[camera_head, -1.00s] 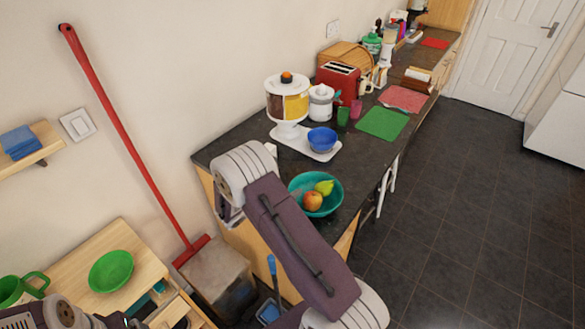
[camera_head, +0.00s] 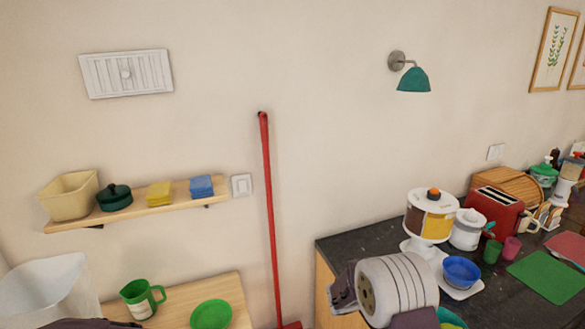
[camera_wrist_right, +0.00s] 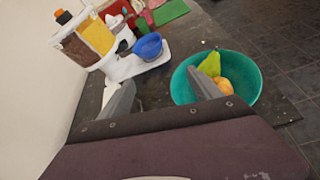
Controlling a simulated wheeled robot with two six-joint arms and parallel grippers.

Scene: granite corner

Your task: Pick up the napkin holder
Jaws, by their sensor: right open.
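I cannot make out a napkin holder for certain in either current view. A small brown and white item (camera_head: 549,214) stands beside the red toaster at the right of the head view, too small to identify surely. My right gripper (camera_wrist_right: 160,79) is open and empty in the right wrist view, its two fingers apart above the near end of the counter. One finger overlaps the edge of the teal fruit bowl (camera_wrist_right: 247,95) in the picture; contact cannot be told.
The dark counter (camera_head: 345,243) holds a cereal dispenser (camera_head: 430,222), a blue bowl (camera_head: 461,271), the red toaster (camera_head: 492,212) and a green mat (camera_head: 548,277). A wall shelf (camera_head: 140,203) and a red broom (camera_head: 270,220) are at left. Dark floor (camera_wrist_right: 275,35) is open beside the counter.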

